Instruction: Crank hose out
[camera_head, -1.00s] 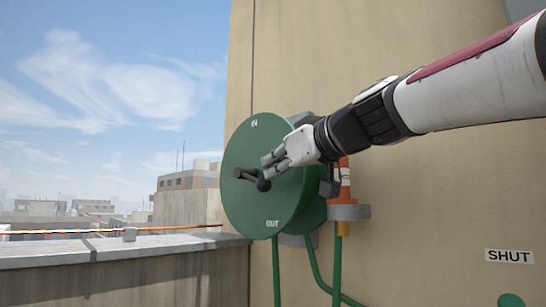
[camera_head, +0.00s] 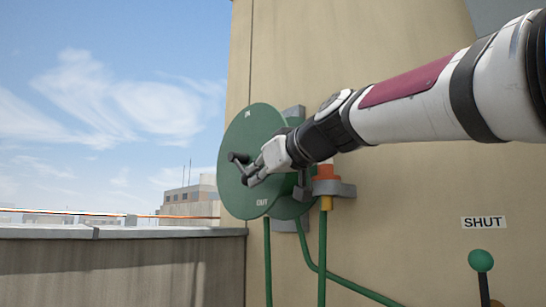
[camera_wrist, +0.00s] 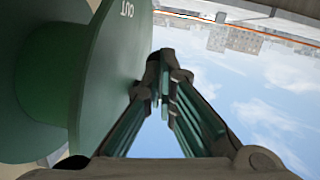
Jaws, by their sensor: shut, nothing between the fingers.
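The green hose reel (camera_head: 232,185) is mounted on the tan wall, with IN marked at its top and OUT near its bottom. Its dark crank (camera_head: 238,158) sits on the front face. My gripper (camera_head: 250,181) is shut and empty, with its fingertips in front of the reel face near the crank. Whether they touch the crank is unclear. In the wrist view, the fingers (camera_wrist: 164,92) converge beside the reel disc (camera_wrist: 110,65), and the OUT mark shows at the top. Green hose (camera_head: 322,255) hangs below the reel.
An orange nozzle with a yellow tip (camera_head: 326,185) sits in a grey holder right of the reel. A green-knobbed lever (camera_head: 481,261) stands below a SHUT sign (camera_head: 484,222). A concrete parapet (camera_head: 120,232) runs left. Open air lies above it.

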